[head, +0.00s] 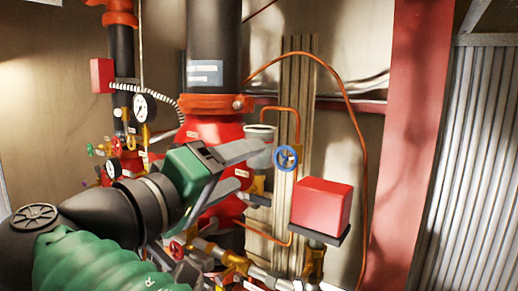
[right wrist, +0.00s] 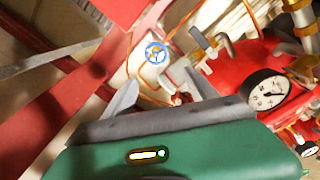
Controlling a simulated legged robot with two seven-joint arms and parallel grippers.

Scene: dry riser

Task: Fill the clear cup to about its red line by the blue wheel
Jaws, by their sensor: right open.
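The blue wheel (head: 287,158) sits on a thin copper pipe in the middle of the head view. It also shows in the right wrist view (right wrist: 156,53), beyond the fingers. A pale grey, cup-like vessel (head: 261,131) stands just left of the wheel, partly hidden by my upper finger. I cannot make out a red line or any water in it. My right gripper (head: 258,172) is open, its fingers pointing toward the wheel and apparently empty. Whether a fingertip touches the cup or wheel, I cannot tell. My left gripper is not in view.
A big red riser pipe (head: 205,130) stands behind my gripper. A red box (head: 321,207) is at the lower right of the wheel. Gauges (head: 144,108) and small valves crowd the left. A red column (head: 414,120) and corrugated metal (head: 470,170) are at right.

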